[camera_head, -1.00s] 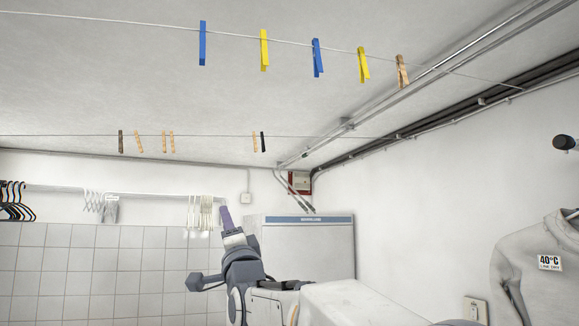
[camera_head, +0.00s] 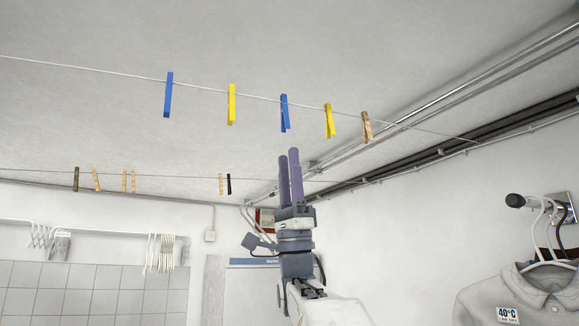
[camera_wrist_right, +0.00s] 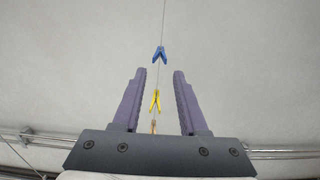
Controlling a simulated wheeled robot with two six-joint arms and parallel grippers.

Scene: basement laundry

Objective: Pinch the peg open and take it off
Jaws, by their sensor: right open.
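Several pegs hang on the near clothesline in the head view: a blue peg (camera_head: 168,95), a yellow peg (camera_head: 231,104), a second blue peg (camera_head: 284,113), a second yellow peg (camera_head: 328,121) and a wooden peg (camera_head: 366,127). My right gripper (camera_head: 289,152) points up below the second blue peg, empty and open. In the right wrist view its fingers (camera_wrist_right: 159,72) stand apart. A yellow peg (camera_wrist_right: 155,101) shows in the gap between them, a blue peg (camera_wrist_right: 159,54) beyond the tips, and part of a wooden peg (camera_wrist_right: 153,126) low down, partly hidden. My left gripper is out of view.
A farther line (camera_head: 290,180) carries several pegs, including a black one (camera_head: 229,184). Pipes (camera_head: 450,95) run along the ceiling edge at the right. A grey shirt (camera_head: 525,292) hangs at the lower right, white hangers (camera_head: 160,252) at the left. Air around the near pegs is clear.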

